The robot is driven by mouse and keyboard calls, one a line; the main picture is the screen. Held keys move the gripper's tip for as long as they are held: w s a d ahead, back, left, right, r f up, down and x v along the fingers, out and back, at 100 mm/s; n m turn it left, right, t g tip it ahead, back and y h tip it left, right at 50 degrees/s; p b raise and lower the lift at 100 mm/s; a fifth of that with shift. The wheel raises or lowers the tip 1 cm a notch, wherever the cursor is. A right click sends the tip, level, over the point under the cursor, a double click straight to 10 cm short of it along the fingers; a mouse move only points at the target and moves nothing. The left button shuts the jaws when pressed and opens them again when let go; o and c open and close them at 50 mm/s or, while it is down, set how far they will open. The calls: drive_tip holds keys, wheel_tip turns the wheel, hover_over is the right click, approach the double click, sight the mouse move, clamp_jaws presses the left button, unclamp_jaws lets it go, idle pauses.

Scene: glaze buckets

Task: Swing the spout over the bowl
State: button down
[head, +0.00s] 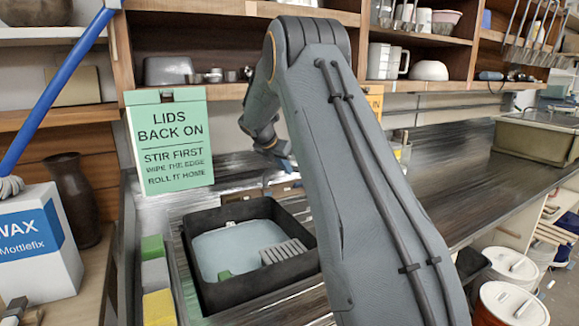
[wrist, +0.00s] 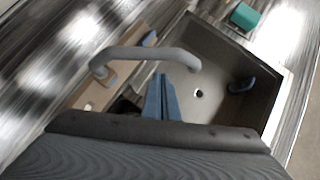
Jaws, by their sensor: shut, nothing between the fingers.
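The grey curved spout (wrist: 140,53) crosses the wrist view, from its foot on a tan ledge at left to its free end at right. In that picture, the free end overlaps the grey-brown bowl (wrist: 215,60), which has a dark round drain. My gripper (wrist: 161,78) points up from the bottom centre with its blue fingers shut and empty. The fingertips are just below the middle of the spout; I cannot tell whether they touch it.
In the head view, a black tray (head: 205,299) and a green sign (head: 170,143) stand left of my arm.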

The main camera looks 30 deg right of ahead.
drive_tip(key=s+b+v, duration=0.1)
drive_tip(key=b+v, duration=0.1)
drive_tip(key=v, duration=0.9)
drive_tip(key=shift+f, duration=0.2)
drive_tip(key=shift+s+a, duration=0.15)
